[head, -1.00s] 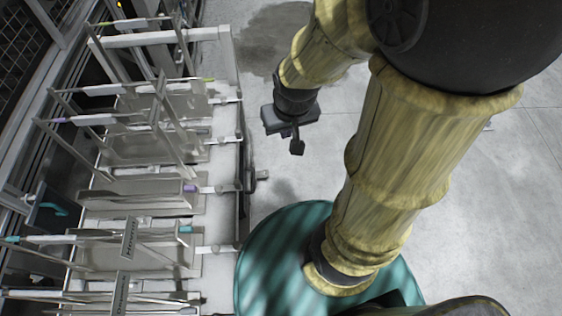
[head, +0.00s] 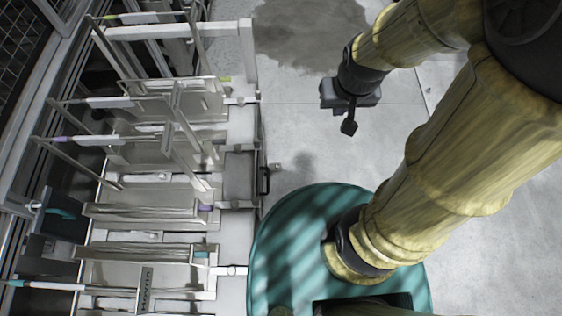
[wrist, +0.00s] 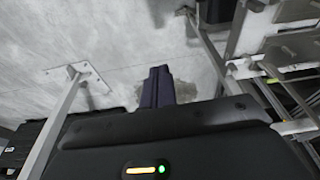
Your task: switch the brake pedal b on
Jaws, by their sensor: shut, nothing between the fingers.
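My gripper (head: 349,127) is at the end of my arm over bare floor, to the right of the machine's row of plates and bars. In the wrist view its dark fingers (wrist: 157,87) are together, with nothing held. The row has several flat metal plates (head: 130,272) with thin bars and white, purple and teal rod ends. I cannot tell which part, if any, is brake pedal b. My gripper is apart from the row.
A pale metal frame edge (head: 232,245) runs along the row's right side, with a small dark handle (head: 265,180) on it. Grey floor (head: 300,125) is open to the right. A wire-mesh panel (head: 22,50) stands at far left. The wrist view shows a floor post (wrist: 62,115).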

